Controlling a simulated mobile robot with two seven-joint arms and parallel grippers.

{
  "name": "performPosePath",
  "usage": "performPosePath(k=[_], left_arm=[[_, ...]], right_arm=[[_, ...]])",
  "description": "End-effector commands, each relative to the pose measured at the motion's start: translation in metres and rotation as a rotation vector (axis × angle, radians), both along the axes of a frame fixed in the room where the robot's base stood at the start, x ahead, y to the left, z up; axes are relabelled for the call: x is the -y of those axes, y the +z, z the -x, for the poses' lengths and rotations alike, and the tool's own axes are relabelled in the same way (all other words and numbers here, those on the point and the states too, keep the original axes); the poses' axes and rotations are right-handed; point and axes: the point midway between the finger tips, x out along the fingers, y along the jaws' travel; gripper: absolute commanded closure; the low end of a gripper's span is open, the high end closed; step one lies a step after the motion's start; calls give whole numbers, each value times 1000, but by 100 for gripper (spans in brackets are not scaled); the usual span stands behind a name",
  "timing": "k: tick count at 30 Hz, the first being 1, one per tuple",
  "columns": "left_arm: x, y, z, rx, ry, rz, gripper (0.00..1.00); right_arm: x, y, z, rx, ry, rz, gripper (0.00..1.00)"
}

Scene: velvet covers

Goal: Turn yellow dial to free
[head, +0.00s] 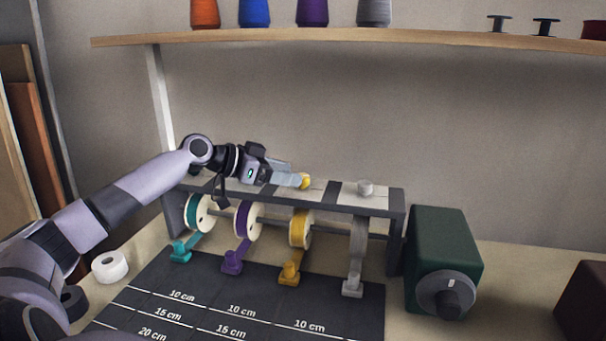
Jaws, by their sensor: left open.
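The yellow dial (305,181) sits on top of the grey rack (396,204), above the yellow ribbon spool (302,228). My left gripper (297,180) reaches in from the left along the rack's top, with its fingertips at the dial. The jaws are open; whether they touch the dial cannot be told. Any dials above the teal and purple spools are hidden by my gripper and arm. Markings around the yellow dial are too small to read. My right gripper is not in view.
Teal (199,212) and purple (246,221) spools hang left of the yellow one. Ribbon ends reach a dark measuring mat (250,300). A green box with a knob (447,240) stands right. A shelf (350,40) with thread cones runs above. A white roll (110,266) lies left.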

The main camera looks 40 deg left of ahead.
Motion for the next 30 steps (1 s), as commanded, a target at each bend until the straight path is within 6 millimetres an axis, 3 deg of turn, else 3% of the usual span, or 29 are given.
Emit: performPosePath(k=[15,28,30], left_arm=[[16,-15,-37,1,0,2,38],[18,-19,-41,0,0,0,38],[18,-19,-41,0,0,0,61]], right_arm=[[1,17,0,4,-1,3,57],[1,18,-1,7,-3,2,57],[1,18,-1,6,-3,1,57]])
